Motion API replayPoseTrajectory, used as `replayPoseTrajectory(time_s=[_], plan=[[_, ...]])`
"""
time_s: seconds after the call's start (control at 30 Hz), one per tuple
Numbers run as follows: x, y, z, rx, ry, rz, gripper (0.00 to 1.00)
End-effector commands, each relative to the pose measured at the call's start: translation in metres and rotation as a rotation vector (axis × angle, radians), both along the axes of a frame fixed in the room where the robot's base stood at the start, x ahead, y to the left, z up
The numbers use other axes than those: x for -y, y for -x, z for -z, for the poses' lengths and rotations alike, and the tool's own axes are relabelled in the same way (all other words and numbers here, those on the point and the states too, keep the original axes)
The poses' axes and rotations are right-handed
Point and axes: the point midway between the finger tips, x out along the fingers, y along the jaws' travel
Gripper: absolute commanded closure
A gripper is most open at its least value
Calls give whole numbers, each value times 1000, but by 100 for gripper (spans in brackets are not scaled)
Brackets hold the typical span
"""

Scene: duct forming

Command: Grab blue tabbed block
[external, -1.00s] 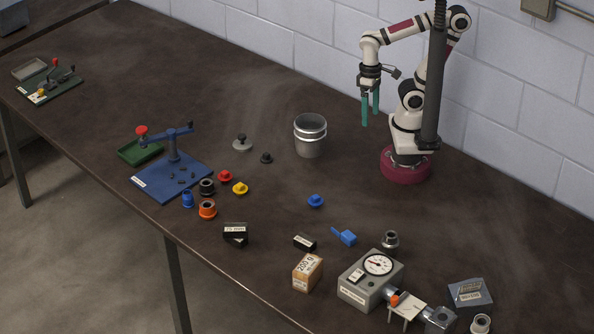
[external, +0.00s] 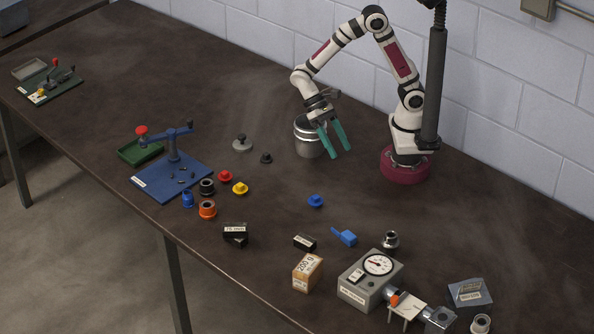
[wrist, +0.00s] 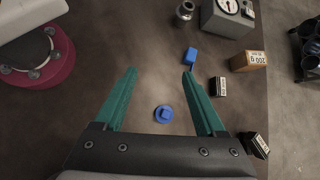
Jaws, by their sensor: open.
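The blue tabbed block (external: 346,237) lies on the dark bench, left of the grey gauge box, its narrow tab pointing up and left. In the wrist view the blue tabbed block (wrist: 191,56) shows ahead, just beyond the tip of the right finger. My gripper (external: 332,152) is open and empty, high above the bench and in front of the metal canister, well back from the block. In the wrist view my gripper (wrist: 160,72) has its two green fingers spread, with a round blue knobbed piece (wrist: 164,114) on the bench below, between them.
The gauge box (external: 371,281) stands right of the block, with a metal collar (external: 390,240) behind it. A small black labelled block (external: 304,242) is close on the left, a 200 g box (external: 307,272) in front. The metal canister (external: 309,140) stands behind my gripper.

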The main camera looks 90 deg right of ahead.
Motion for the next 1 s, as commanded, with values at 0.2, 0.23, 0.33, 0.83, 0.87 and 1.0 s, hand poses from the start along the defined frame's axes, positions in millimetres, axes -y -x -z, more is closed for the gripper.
replayPoseTrajectory(time_s=[0.2,0.23,0.33,0.83,0.87,1.0], plan=[[-63,-46,98,-314,-174,142,28],[-68,-48,107,-338,-188,157,28],[-78,-50,128,-385,-213,188,28],[-158,4,171,-398,-218,194,28],[-161,6,172,-398,-218,194,28],[-185,21,179,-398,-216,192,28]])
